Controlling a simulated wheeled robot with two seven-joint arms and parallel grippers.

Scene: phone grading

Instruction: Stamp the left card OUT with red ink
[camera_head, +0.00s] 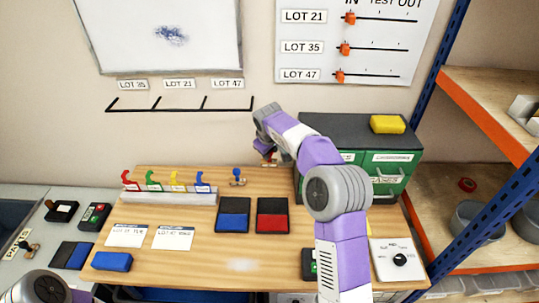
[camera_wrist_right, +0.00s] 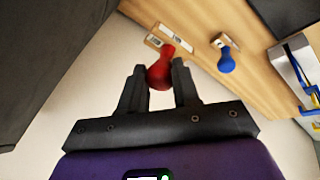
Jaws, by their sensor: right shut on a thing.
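My right gripper (camera_head: 267,155) is near the back of the wooden table. In the right wrist view the right gripper (camera_wrist_right: 160,85) is shut on a red-handled stamp (camera_wrist_right: 160,74). Its pale block end points away from the jaws. A blue-handled stamp (camera_head: 237,177) stands at the table's back edge, left of my right gripper; it also shows in the wrist view (camera_wrist_right: 226,62). The left card (camera_head: 127,235) and right card (camera_head: 173,237) lie side by side at the table's left. The red ink pad (camera_head: 272,223) lies open, right of the blue ink pad (camera_head: 233,221). My left gripper is out of view.
A rack (camera_head: 170,195) with coloured hooks stands behind the cards. A blue block (camera_head: 112,261) lies in front of the left card. A green drawer cabinet (camera_head: 390,172) with a yellow sponge (camera_head: 387,124) stands at the right back. The table's front middle is clear.

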